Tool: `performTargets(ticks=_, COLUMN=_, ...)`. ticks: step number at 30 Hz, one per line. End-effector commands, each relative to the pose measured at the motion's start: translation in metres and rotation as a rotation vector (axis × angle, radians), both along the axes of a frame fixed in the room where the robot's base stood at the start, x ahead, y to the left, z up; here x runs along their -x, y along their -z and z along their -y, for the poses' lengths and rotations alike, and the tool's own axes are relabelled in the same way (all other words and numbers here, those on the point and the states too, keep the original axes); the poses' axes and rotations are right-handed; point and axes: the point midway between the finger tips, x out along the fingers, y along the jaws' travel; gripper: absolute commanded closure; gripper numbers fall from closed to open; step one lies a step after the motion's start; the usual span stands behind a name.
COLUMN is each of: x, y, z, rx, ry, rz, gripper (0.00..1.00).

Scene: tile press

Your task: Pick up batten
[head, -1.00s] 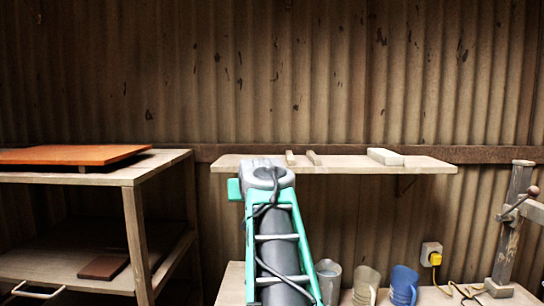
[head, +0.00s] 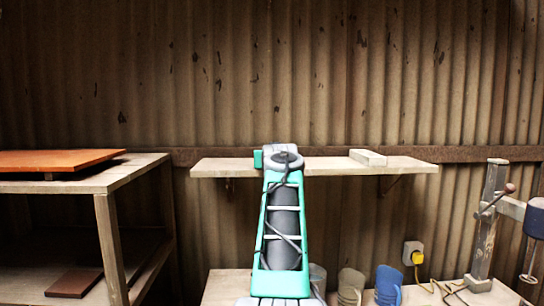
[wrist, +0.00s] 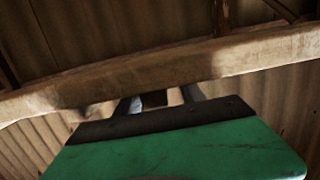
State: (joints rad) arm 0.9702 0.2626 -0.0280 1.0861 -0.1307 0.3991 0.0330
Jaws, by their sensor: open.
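No batten shows clearly in the head view now. The thin sticks that lay on the wall shelf (head: 235,168) a second ago are hidden behind my arm. My gripper (wrist: 162,97) shows in the wrist view with two pale fingers apart, close to the wooden shelf edge (wrist: 160,68). A small dark patch lies between the fingers; I cannot tell whether it is a stick or background. In the head view my arm reaches up to the shelf and covers the gripper.
A pale block (head: 368,158) lies on the shelf's right part. A press stand (head: 487,225) is at right. A table with an orange board (head: 60,160) is at left.

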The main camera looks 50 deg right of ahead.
Motion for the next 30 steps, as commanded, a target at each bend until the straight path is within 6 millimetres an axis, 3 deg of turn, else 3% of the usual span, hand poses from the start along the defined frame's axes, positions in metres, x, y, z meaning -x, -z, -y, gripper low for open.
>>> performTargets(ticks=6, x=0.0001, y=-0.0001, z=0.0015, rx=0.002, ry=0.002, rz=0.001, gripper=0.54)
performTargets(ticks=23, x=0.0001, y=0.0002, z=0.0013, rx=0.001, ry=0.002, rz=0.0, gripper=1.0)
performTargets(ticks=30, x=0.0002, y=0.0004, z=0.0013, rx=0.001, ry=0.002, rz=0.0, gripper=1.0)
